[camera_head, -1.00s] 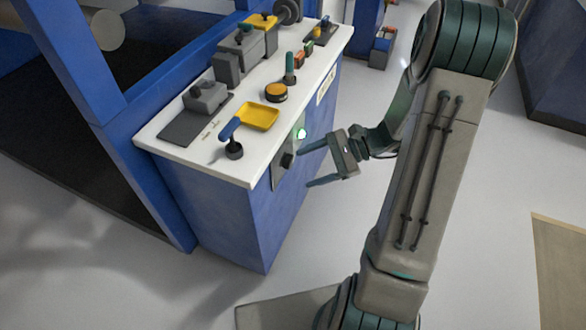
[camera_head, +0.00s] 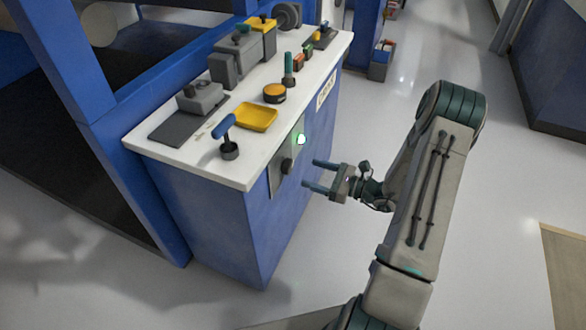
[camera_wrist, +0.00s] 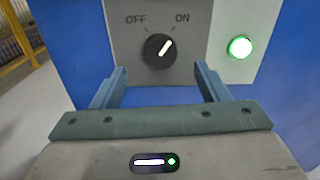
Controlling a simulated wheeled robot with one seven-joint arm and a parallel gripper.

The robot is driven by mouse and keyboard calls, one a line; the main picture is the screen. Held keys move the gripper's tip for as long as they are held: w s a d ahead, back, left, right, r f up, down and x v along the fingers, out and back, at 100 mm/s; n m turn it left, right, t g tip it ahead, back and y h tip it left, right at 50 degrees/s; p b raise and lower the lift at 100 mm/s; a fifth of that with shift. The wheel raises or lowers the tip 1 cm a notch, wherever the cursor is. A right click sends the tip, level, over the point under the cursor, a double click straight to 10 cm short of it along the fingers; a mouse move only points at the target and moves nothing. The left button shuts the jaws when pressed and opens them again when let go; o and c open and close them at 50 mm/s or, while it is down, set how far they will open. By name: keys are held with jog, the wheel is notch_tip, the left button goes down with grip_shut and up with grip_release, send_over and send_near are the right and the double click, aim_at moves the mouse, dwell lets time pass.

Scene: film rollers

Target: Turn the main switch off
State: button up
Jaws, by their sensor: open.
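The main switch is a black rotary knob (camera_wrist: 160,51) on a grey plate with OFF and ON marks. In the wrist view its white pointer tilts up and right, towards ON. A green lamp (camera_wrist: 240,46) glows to its right. In the head view the knob (camera_head: 287,166) sits on the side of the blue cabinet, below the lit lamp (camera_head: 301,139). My gripper (camera_head: 309,174) is open and empty, with its fingers pointing at the panel, apart from the knob. In the wrist view the fingertips (camera_wrist: 159,74) stand either side of the knob's lower part, in front of it.
The blue cabinet (camera_head: 215,215) has a white top (camera_head: 190,155) whose edge overhangs near the switch. On it are a blue-handled lever (camera_head: 227,135), a yellow tray (camera_head: 257,117) and an orange button (camera_head: 274,93).

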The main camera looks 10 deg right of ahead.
aim_at(292, 167)
jog(key=x, duration=0.7)
jog(key=shift+w+a+b, duration=0.1)
jog(key=shift+w+b, duration=0.05)
jog(key=shift+b, duration=0.15)
jog(key=c, duration=1)
